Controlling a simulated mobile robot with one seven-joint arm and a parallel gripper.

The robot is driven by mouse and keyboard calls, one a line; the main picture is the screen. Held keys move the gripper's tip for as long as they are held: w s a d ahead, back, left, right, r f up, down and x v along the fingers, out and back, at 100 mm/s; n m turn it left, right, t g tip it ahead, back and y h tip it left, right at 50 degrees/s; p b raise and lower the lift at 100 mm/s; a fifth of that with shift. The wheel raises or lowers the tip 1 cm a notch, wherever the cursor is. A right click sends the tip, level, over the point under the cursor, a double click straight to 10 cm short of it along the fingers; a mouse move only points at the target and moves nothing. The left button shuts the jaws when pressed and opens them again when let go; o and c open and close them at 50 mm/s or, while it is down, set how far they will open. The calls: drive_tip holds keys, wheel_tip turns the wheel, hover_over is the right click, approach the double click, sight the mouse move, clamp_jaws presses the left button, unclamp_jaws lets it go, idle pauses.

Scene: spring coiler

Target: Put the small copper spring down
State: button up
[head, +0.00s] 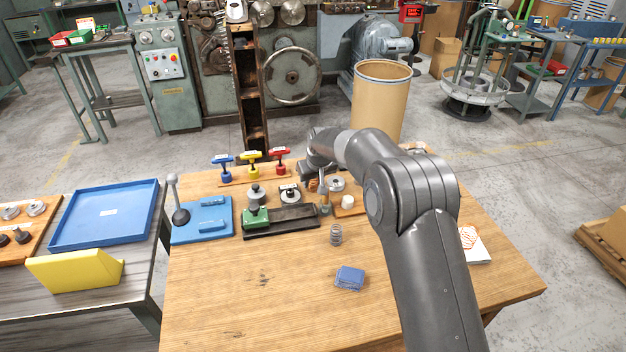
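A small copper-coloured piece (313,185), which looks like the small copper spring, shows just below the end of my arm at the back middle of the wooden table (230,300). My gripper (311,177) points down there, small and dark among the parts. Its fingers are too small and crowded to tell whether they are shut on the copper piece or only beside it. I cannot tell whether that piece touches the surface below. A larger grey wire spring (336,235) stands upright on the table, in front of and apart from my gripper.
A green-and-black fixture (282,220) and blue fixture (203,218) stand left of my gripper. Blue, yellow and red T-handles (251,163) stand behind. A wooden block with a white cylinder (347,202) is at the right.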

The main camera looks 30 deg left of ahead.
drive_tip(key=o, duration=0.4)
drive_tip(key=shift+c, duration=0.2)
drive_tip(key=v, duration=1.2)
drive_tip(key=shift+r, duration=0.2)
